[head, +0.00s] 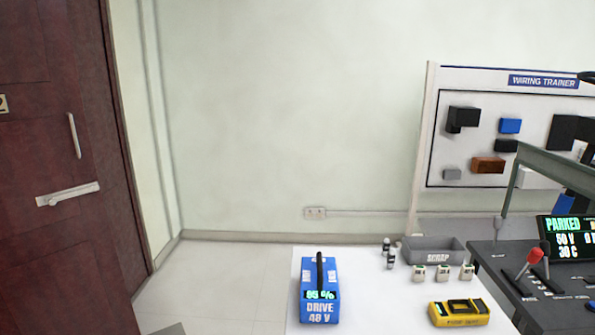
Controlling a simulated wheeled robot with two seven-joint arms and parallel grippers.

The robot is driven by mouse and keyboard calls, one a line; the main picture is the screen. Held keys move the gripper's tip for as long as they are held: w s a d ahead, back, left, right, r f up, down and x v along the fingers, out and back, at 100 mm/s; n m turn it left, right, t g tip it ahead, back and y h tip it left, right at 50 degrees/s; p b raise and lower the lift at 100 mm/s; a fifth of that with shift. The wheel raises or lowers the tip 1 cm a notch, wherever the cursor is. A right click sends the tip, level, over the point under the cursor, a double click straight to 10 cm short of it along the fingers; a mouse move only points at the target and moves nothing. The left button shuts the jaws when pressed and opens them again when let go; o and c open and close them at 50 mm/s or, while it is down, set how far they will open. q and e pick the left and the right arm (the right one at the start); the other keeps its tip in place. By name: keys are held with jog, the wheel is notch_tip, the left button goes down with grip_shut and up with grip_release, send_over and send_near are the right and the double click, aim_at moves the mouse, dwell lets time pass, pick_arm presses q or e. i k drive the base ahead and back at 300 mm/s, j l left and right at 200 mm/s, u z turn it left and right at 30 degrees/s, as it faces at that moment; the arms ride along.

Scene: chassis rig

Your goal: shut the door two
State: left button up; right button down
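A dark red-brown door (40,245) fills the left side of the head view. A plate with a "2" (3,103) is cut by the left picture edge. The door has a pale lever handle (68,195) and a short upright pull bar (74,136). To its right is a dark frame (121,140). The door's right edge runs lower in the picture than the foot of the frame, so the door seems to stand ajar; how far I cannot tell. Its hinge side is out of view. Neither of my grippers is in view.
A white table (380,300) at bottom centre and right carries a blue drive battery (319,290), a yellow device (459,312) and a grey scrap bin (432,255). A control console (535,285) stands at right, before a wiring trainer board (480,90). Pale floor (225,285) lies clear between door and table.

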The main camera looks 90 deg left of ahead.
aim_at(61, 271)
jog(key=k+j+u, duration=0.1)
jog(key=j+u, duration=0.35)
jog(key=j, duration=0.35)
jog(key=j+u, duration=0.45)
jog(key=j, duration=0.4)
jog(key=i+j+u, duration=0.15)
jog(key=j+u, duration=0.3)
jog(key=j, duration=0.35)
jog(key=j+u, duration=0.8)
jog(key=i+j+u, duration=0.15)
jog(key=u, duration=0.25)
jog(key=j, duration=0.1)
